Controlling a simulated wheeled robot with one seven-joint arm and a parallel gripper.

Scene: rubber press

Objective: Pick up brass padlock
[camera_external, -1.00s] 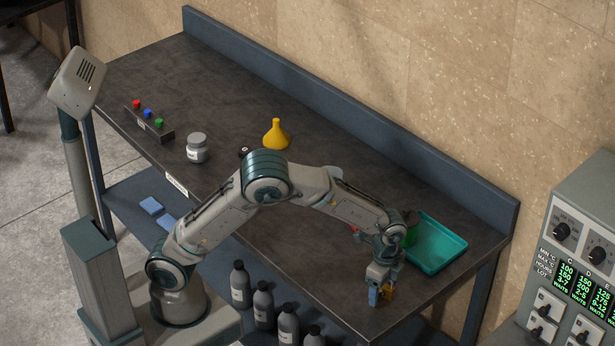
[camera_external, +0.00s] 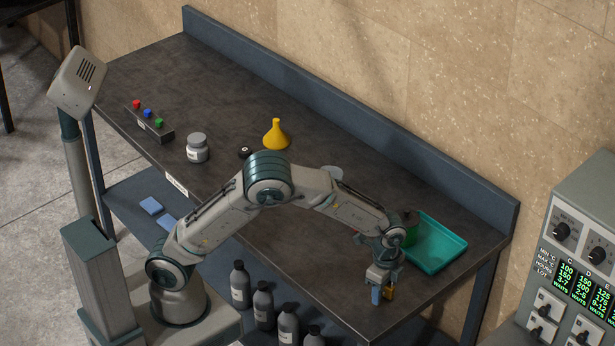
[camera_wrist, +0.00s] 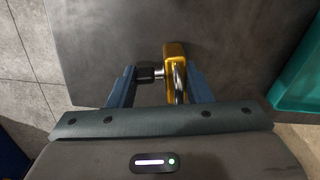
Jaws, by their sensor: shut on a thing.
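The brass padlock (camera_wrist: 174,54) is a yellow-gold block with a metal shackle, seen between my fingers in the wrist view. It also shows as a small yellow patch (camera_external: 390,292) at my fingertips in the external view, partly hidden. My gripper (camera_wrist: 160,84) has blue fingers, one on each side of the padlock, and is shut on it. A small dark piece with a shiny end sits between the left finger and the padlock. In the external view my gripper (camera_external: 383,293) points down over the table's right front part. I cannot tell whether the padlock touches the table.
A yellow funnel (camera_external: 276,136), a grey jar (camera_external: 197,150) and a button box (camera_external: 150,124) stand farther left. The table's front edge is close to my gripper.

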